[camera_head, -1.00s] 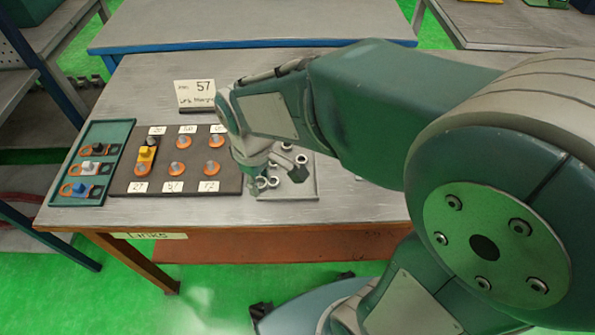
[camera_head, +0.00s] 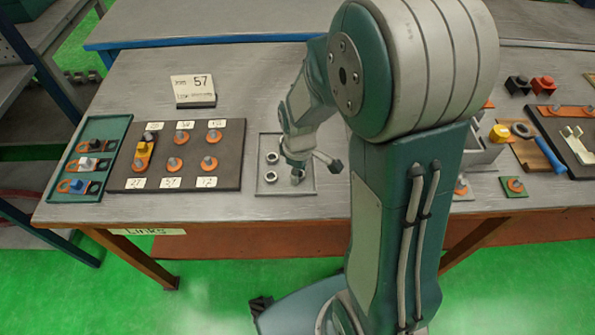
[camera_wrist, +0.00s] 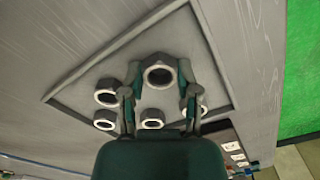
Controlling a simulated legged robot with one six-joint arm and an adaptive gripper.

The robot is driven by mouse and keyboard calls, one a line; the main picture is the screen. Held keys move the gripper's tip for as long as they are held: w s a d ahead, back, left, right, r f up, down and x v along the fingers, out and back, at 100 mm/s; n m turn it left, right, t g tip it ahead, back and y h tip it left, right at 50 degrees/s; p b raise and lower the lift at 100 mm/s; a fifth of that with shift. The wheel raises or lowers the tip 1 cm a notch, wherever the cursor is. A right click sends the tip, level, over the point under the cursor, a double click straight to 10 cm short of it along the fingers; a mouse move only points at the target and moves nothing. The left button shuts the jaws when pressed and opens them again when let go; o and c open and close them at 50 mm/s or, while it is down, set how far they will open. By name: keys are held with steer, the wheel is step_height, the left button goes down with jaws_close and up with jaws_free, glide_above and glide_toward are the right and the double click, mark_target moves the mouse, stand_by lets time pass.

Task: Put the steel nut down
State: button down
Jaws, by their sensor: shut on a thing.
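A steel nut (camera_wrist: 160,72) sits between the two fingertips of my gripper (camera_wrist: 160,82) in the wrist view, with a finger against each side. The gripper is shut on it. The nut is over a shallow grey tray (camera_wrist: 75,75); I cannot tell whether it touches the tray floor. Several other nuts lie in the tray on one side of it, one of them a nut (camera_wrist: 107,92) at the left. In the head view my gripper (camera_head: 314,166) is at the right part of the tray (camera_head: 262,192), and the held nut is hard to make out.
A dark board (camera_head: 238,150) with labelled orange pegs and a green tray (camera_head: 120,125) of link parts stand left of the nut tray. My arm covers the table right of the tray.

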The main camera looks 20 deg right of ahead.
steer(key=shift+d, duration=0.4)
steer(key=shift+a+f, duration=0.25)
steer(key=shift+s+f, duration=0.35)
steer(key=shift+f, duration=0.05)
steer(key=shift+c, duration=1.7)
jaws_free()
steer(key=shift+w, duration=0.1)
steer(key=shift+w+a+f, duration=0.1)
steer(key=shift+w+a, duration=0.1)
